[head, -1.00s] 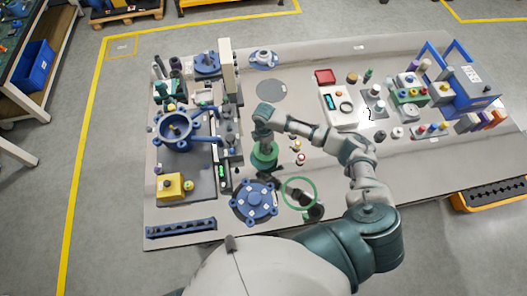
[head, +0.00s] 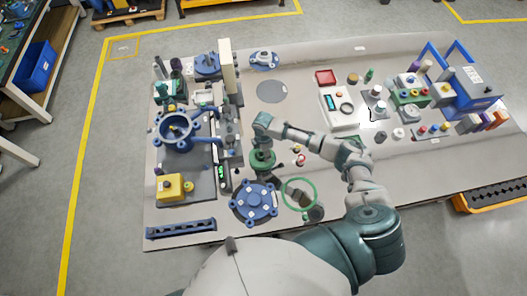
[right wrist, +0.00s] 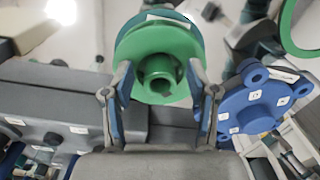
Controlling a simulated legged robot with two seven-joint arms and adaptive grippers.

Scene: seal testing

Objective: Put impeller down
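The green impeller (head: 262,161) is a round disc with a hub, left of the table's middle in the head view. In the right wrist view the impeller (right wrist: 182,45) faces me with its hollow hub at the centre. My right gripper (head: 262,142) is directly above it, pointing down. In the right wrist view my right gripper (right wrist: 160,78) has its fingers apart, one on each side of the hub, with gaps showing. What lies under the impeller is mostly hidden. My left gripper is not in view.
A blue bolted cover (head: 254,203) lies close to the impeller, with a green ring (head: 299,181) to its right. A blue pump housing (head: 176,130) and grey fixtures stand to the left.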

